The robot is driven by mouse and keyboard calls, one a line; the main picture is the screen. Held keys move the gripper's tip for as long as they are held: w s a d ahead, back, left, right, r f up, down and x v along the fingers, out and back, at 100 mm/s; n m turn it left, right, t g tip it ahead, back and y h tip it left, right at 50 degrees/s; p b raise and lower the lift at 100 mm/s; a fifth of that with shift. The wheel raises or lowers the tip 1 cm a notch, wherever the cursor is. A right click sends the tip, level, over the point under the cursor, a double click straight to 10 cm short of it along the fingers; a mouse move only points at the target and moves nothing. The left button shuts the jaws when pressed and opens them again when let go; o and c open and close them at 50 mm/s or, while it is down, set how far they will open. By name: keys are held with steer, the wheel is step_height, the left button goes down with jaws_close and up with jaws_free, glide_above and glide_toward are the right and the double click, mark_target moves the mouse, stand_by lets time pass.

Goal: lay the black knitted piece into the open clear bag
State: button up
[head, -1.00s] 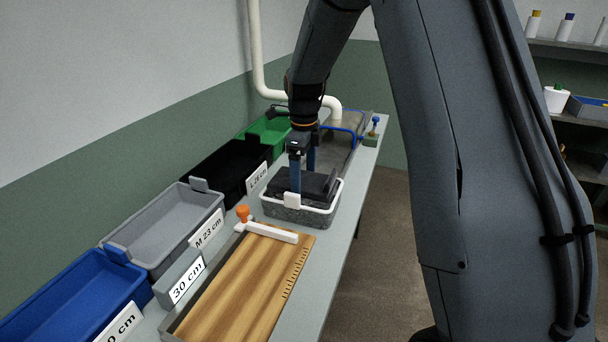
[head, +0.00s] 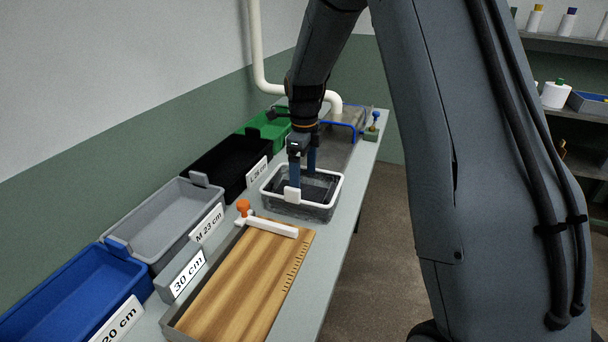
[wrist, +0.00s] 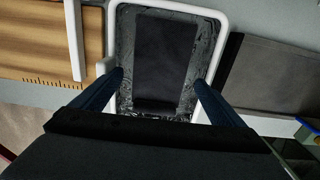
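The clear bag (head: 312,212) stands open on the bench, its mouth held by a white rim. The black knitted piece (head: 322,187) lies down inside it, below the rim. In the wrist view the piece (wrist: 165,60) is a flat, dark strip, roughly in the middle of the bag, with clear film (wrist: 124,45) around it. My gripper (head: 303,181) points down at the bag. In the wrist view its two fingers (wrist: 160,80) are wide apart on either side of the piece, with gaps between them and it. The near end of the piece is close to my dark gripper body.
A wooden measuring board (head: 245,285) with a white bar (head: 270,229) and orange knob lies in front of the bag. Blue (head: 75,295), grey (head: 165,225), black (head: 225,165) and green (head: 268,130) bins line the wall. A blue-handled grey device (head: 335,150) stands behind.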

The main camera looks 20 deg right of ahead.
mark_target(304, 194)
step_height(304, 194, up, 13)
steer(key=b, duration=0.3)
steer(key=shift+r, duration=0.15)
steer(key=shift+s, duration=0.1)
stand_by(0.5)
